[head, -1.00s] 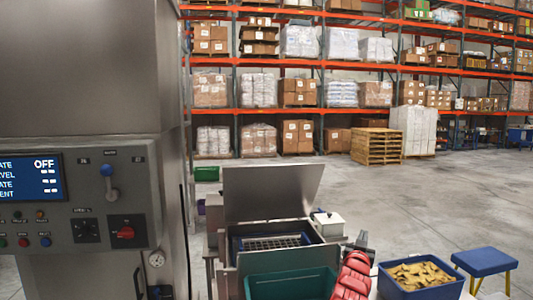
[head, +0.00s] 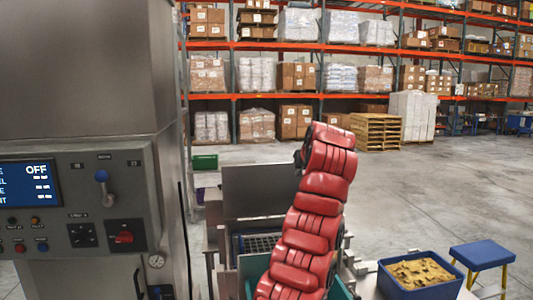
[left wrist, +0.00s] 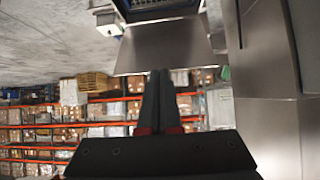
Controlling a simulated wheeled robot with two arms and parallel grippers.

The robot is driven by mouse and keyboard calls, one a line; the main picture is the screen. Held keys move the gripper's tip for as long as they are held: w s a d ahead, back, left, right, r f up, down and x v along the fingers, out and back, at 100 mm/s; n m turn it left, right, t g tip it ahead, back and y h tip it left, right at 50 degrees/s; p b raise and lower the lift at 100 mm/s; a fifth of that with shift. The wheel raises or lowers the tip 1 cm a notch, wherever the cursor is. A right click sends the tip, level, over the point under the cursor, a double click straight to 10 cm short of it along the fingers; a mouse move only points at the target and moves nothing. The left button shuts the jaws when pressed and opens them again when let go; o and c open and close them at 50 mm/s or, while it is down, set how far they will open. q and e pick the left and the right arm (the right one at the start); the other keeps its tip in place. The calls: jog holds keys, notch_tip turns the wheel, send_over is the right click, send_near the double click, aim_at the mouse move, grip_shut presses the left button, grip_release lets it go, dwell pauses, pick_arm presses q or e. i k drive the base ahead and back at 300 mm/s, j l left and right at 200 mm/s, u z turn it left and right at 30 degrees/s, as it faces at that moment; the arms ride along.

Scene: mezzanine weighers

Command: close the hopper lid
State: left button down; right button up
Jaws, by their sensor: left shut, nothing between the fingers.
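The hopper lid (head: 262,188), a flat grey metal plate, stands raised at the back of the hopper (head: 258,243), whose opening shows a dark grid. My red-covered left arm rises in front of the hopper and hides the lid's right part. My left gripper is mostly hidden behind the arm in the head view. In the left wrist view my left gripper (left wrist: 160,73) is shut and empty, its fingertips overlapping the free edge of the lid (left wrist: 165,48). I cannot tell whether they touch it. The hopper (left wrist: 150,8) shows at the top there. My right gripper is not in view.
A grey control cabinet (head: 85,205) stands close on the left. A teal bin (head: 252,268) is in front of the hopper. A blue crate of yellow pieces (head: 420,272) and a blue stool (head: 483,254) stand at the right.

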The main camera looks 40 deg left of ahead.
aim_at(251, 191)
jog(key=i+j, duration=0.2)
jog(key=j, duration=0.15)
jog(key=i+j, duration=0.2)
jog(key=j, duration=0.2)
jog(key=i+j, duration=0.45)
jog(key=j, duration=0.3)
